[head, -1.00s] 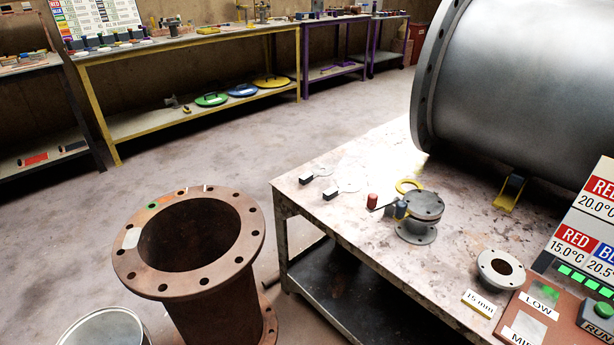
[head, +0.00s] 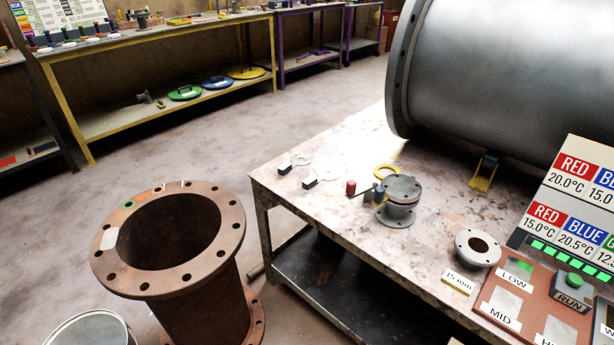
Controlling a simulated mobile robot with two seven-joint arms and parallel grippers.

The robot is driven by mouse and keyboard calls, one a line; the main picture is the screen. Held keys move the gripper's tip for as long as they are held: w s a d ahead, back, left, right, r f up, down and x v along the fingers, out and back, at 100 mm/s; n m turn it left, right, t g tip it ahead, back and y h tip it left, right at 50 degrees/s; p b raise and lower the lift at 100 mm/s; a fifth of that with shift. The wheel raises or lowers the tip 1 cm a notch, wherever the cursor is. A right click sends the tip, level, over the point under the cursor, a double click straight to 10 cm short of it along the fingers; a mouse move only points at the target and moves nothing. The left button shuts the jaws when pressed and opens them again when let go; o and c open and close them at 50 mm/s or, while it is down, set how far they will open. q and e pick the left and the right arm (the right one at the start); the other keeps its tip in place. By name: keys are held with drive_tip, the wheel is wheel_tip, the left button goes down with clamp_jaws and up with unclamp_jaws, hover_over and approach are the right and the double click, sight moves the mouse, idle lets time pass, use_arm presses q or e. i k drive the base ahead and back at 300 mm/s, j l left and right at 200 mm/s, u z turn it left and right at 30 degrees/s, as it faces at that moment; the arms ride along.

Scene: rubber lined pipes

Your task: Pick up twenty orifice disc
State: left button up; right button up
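Neither gripper is in view.
A rusty flanged pipe (head: 220,265) stands on the floor left of the table (head: 290,190). A large grey pipe (head: 490,80) lies across the back. A panel (head: 535,310) with LOW and MID labels is at front right.

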sight(286, 168)
drive_tip(key=z, duration=1.15)
drive_tip(key=i+j+u, duration=0.75)
drive_tip(key=i+j, duration=0.1)
drive_tip(key=j, duration=0.05)
